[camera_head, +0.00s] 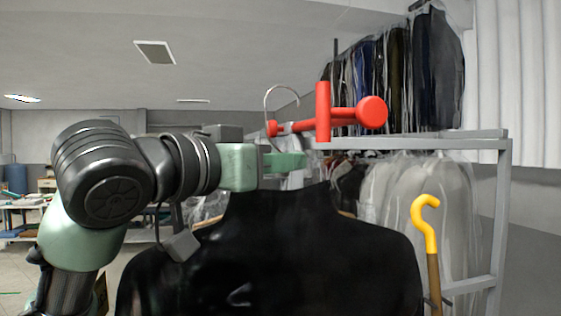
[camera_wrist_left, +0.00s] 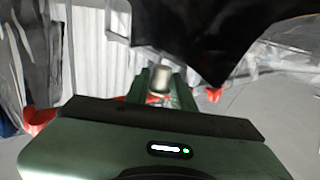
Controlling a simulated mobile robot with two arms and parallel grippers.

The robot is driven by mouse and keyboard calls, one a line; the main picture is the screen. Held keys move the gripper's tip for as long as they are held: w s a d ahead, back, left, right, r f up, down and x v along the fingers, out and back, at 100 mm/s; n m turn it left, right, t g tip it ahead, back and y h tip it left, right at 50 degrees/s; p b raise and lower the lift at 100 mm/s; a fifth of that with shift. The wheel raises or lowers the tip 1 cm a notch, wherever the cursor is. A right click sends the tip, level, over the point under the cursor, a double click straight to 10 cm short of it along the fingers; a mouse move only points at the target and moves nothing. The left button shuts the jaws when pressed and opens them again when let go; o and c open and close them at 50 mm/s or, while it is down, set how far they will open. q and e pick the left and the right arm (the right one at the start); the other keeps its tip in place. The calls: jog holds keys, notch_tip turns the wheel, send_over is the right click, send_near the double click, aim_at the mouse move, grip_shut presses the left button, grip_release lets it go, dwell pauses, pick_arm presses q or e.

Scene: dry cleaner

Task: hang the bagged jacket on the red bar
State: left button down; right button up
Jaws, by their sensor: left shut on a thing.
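The bagged jacket (camera_head: 300,250) is black and glossy and hangs upright in front of me. It also shows as a dark sheet at the top of the left wrist view (camera_wrist_left: 205,35). My left gripper (camera_head: 288,161) is shut on the jacket's hanger, just below its metal hook (camera_head: 281,89). The hook stands up above the gripper. The red bar (camera_head: 345,116) has a round end knob and an upright red piece. Its left end is close to the hook in the picture; I cannot tell if they touch. My right gripper is out of view.
A grey metal rack (camera_head: 420,141) stands behind the bar, with bagged clothes (camera_head: 430,70) above and more pale bagged clothes (camera_head: 430,190) below. A pole with a yellow hook (camera_head: 427,222) stands at the right. Open floor and shelves lie far left.

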aim_at(320, 198)
pick_arm(q)
jog(key=shift+d+r, duration=0.1)
jog(key=shift+d, duration=0.05)
jog(key=shift+w+d, duration=0.35)
jog(key=shift+d, duration=0.55)
jog(key=shift+w+d, duration=0.3)
jog(key=shift+d, duration=0.65)
jog(key=shift+w+d, duration=0.35)
jog(key=shift+d, duration=0.55)
jog(key=shift+a+f+b, duration=0.1)
jog(key=shift+f+b, duration=1.15)
jog(key=shift+f, duration=0.35)
jog(key=shift+f, duration=0.2)
